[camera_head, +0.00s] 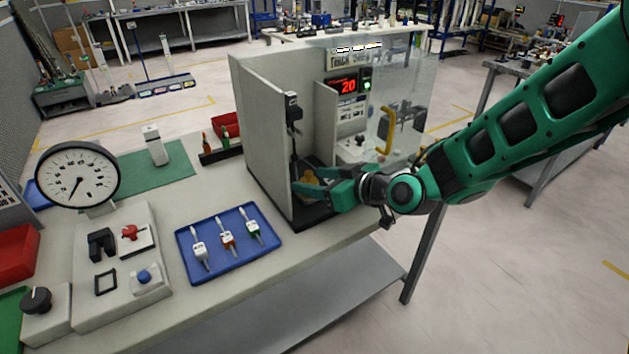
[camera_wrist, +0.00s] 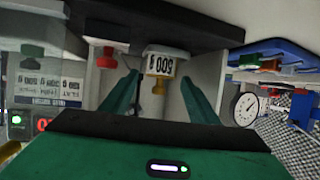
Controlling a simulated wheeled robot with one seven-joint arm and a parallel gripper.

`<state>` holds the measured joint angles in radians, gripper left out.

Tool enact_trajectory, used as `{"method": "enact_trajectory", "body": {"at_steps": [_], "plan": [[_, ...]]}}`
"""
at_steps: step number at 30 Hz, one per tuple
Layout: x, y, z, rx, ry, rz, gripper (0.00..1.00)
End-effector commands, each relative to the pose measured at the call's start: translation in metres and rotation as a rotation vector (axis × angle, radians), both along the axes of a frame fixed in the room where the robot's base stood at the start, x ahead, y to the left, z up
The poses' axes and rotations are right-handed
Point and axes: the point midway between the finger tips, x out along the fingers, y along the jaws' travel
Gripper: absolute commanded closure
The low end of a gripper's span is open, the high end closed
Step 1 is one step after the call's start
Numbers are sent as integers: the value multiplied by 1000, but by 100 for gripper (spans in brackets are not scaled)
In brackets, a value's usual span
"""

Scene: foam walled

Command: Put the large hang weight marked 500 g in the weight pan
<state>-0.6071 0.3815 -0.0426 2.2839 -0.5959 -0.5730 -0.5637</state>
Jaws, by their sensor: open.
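The large hang weight (camera_wrist: 163,62), white with 500 g printed on it and a brass top, shows upside down in the wrist view. It is between the two spread fingers of my gripper (camera_wrist: 160,98), with gaps at both sides. In the head view my gripper (camera_head: 322,190) reaches into the open front of a grey walled booth. It is open, low over the booth's black floor. A small gold-brown thing (camera_head: 308,177) shows by the fingers there; I cannot tell whether it is the weight or the pan. I cannot make out the weight pan for certain.
Grey booth walls (camera_head: 262,130) stand close around my gripper. A clear panel with a yellow handle (camera_head: 386,130) is to the right. A blue tray (camera_head: 205,280) holds three small tools on the bench. A round dial (camera_head: 77,173) stands far left. A red-knobbed thing (camera_wrist: 106,58) is beside the weight.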

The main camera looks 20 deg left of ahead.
Motion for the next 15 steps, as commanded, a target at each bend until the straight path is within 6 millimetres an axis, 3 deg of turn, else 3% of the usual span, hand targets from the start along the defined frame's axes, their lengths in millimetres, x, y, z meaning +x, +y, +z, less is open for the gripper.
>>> {"method": "enact_trajectory", "body": {"at_steps": [15], "plan": [[-38, -76, 35, 1, 0, -4, 45]]}}
